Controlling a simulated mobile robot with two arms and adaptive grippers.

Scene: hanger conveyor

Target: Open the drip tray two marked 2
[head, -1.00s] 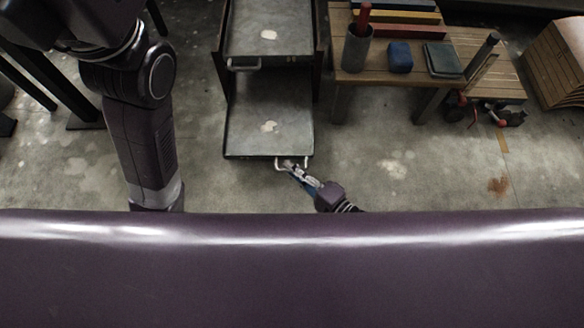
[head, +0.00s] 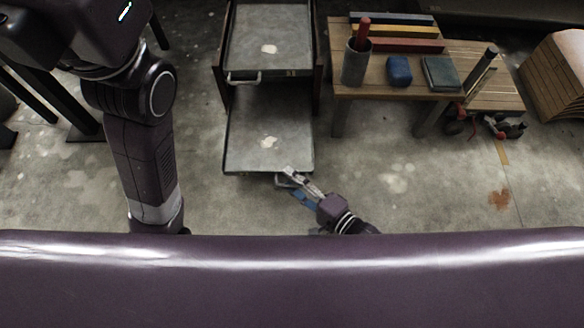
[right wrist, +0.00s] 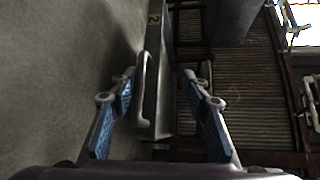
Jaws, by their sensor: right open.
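The lower drip tray (head: 268,140) is a grey metal tray extending from the rack toward me, out past the upper tray. In the right wrist view its front panel (right wrist: 158,75) bears a 2 (right wrist: 153,18) and a pale bar handle (right wrist: 143,95). My right gripper (head: 286,178) is at this tray's front edge. In the right wrist view the gripper (right wrist: 160,82) is open, its blue-padded fingers on either side of the handle, with gaps visible. In the head view the handle is mostly hidden by the fingers. My left arm shows at left; its gripper is not visible.
The upper tray (head: 268,45) sits in the rack above, with its own handle (head: 244,78). A wooden table (head: 375,90) with a grey cup (head: 355,65) and blocks stands to the right. The concrete floor around the lower tray is mostly clear.

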